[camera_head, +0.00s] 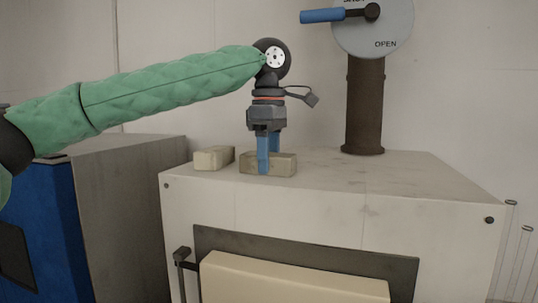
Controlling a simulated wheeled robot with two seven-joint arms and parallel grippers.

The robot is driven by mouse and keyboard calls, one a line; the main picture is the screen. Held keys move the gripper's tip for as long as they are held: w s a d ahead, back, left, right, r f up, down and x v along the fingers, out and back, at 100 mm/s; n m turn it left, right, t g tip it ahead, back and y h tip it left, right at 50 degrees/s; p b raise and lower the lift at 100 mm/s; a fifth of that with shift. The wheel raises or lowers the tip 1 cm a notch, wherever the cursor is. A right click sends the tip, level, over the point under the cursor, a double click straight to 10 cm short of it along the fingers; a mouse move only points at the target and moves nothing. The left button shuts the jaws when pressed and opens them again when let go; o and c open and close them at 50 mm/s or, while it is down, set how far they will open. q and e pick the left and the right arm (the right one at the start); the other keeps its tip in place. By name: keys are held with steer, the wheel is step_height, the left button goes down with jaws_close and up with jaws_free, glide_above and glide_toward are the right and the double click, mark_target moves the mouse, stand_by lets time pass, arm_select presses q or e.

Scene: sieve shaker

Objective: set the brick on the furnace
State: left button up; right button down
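A grey-tan brick (285,166) is at the top of the pale furnace (300,215), near its front edge at left. My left gripper (268,158) points down over this brick, with one blue finger in front of it and the other behind. I cannot tell whether the fingers press on the brick or stand slightly apart from it. The brick looks level, and its underside appears at or very close to the furnace top. A second, paler brick (210,158) lies just left of it on the furnace top. My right gripper is out of view.
A dark brown pipe (365,105) rises from the furnace top, with a round dial marked OPEN (385,28) and a blue-handled lever (322,16). A blue and grey cabinet (125,215) stands at left.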

arm_select(q)
steer(key=o, duration=0.3)
steer(key=shift+s+r, duration=0.15)
steer(key=shift+s, duration=0.1)
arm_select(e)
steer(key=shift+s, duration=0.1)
arm_select(q)
steer(key=shift+w, duration=0.1)
steer(key=shift+w+r, duration=0.1)
steer(key=shift+r, duration=0.1)
step_height(320, 180, up, 4)
steer(key=b, duration=0.2)
steer(key=shift+b, duration=0.35)
step_height(320, 180, up, 6)
steer(key=shift+f+b, duration=0.25)
steer(key=shift+b, duration=0.5)
step_height(320, 180, up, 2)
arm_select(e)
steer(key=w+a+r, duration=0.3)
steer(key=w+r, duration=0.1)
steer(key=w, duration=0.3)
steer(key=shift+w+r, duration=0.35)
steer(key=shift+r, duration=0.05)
